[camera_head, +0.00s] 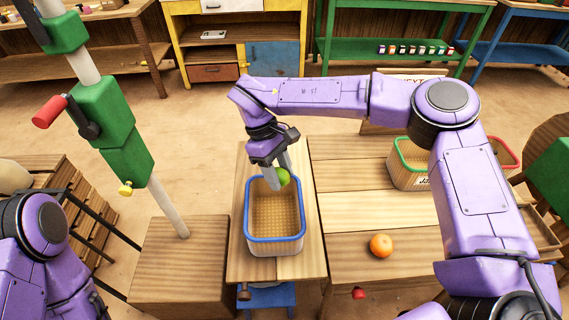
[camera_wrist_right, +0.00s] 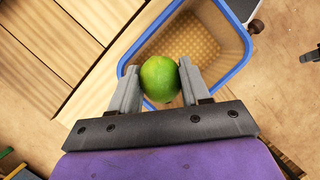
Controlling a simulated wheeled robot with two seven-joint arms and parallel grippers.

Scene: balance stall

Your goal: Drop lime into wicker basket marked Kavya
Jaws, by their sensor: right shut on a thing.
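The green lime (camera_head: 283,177) is between the fingers of my right gripper (camera_head: 279,178), which is shut on it. In the right wrist view the lime (camera_wrist_right: 160,78) sits between both fingertips of the gripper (camera_wrist_right: 160,85). No name is readable on this basket.
An orange (camera_head: 381,245) lies on the wooden table (camera_head: 350,210) right of the blue-rimmed basket. A wooden block (camera_head: 180,262) and a green and white post (camera_head: 122,140) stand at the left. Shelves with small jars (camera_head: 412,49) line the back.

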